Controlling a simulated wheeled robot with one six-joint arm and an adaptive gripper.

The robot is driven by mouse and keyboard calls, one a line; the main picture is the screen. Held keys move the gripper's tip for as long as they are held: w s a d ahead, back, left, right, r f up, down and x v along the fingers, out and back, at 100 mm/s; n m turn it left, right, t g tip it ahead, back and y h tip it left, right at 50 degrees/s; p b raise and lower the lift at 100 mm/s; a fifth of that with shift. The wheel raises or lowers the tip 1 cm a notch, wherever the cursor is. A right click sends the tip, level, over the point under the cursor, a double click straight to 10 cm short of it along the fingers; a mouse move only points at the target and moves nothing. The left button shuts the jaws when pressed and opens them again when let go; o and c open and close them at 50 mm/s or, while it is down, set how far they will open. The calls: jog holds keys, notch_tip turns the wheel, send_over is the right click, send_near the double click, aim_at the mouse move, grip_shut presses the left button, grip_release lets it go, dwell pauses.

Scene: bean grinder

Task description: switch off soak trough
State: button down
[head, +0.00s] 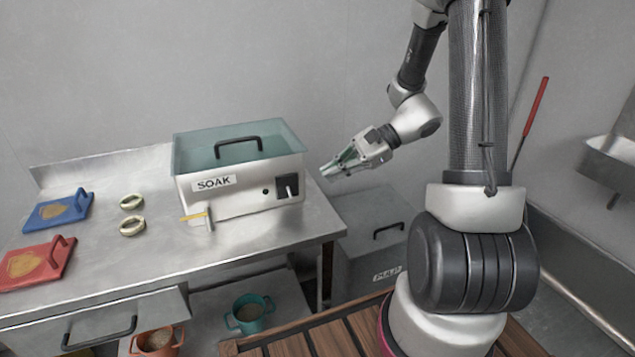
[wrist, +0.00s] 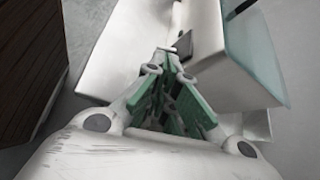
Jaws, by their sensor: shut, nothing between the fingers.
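The soak trough (head: 240,195) is a metal box labelled SOAK with a blue-green clear lid and black handle, standing on the steel bench. Its front has a dark switch panel (head: 287,186) with a pale lever, and a small round black knob (head: 265,191) to the left. My gripper (head: 326,173) is shut and empty, in the air to the right of the trough, apart from it in the head view. In the wrist view my gripper (wrist: 176,55) points towards the trough (wrist: 207,45), with a dark plate (wrist: 184,42) just beyond the fingertips. I cannot tell the lever's setting.
A small pale block with a yellow strip (head: 198,218) stands before the trough. Blue (head: 58,210) and red (head: 35,264) boards and two rings (head: 132,225) lie at the left. A PULP bin (head: 372,245) stands below, right of the bench (head: 150,262).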

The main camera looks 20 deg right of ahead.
jog(key=v, duration=0.5)
jog(key=shift+s+d+r, duration=0.1)
jog(key=shift+s+d, duration=0.2)
jog(key=shift+s, duration=0.05)
jog(key=s+d+n+g+h, duration=0.35)
jog(key=s+n+h, duration=0.2)
jog(key=s, duration=0.45)
jog(key=s+r+n+t+h, duration=0.5)
jog(key=r+n, duration=0.5)
jog(key=r, duration=0.2)
jog(key=shift+s+a+r+h, duration=0.25)
jog(key=shift+s+r+h, duration=0.2)
jog(key=shift+s, duration=0.4)
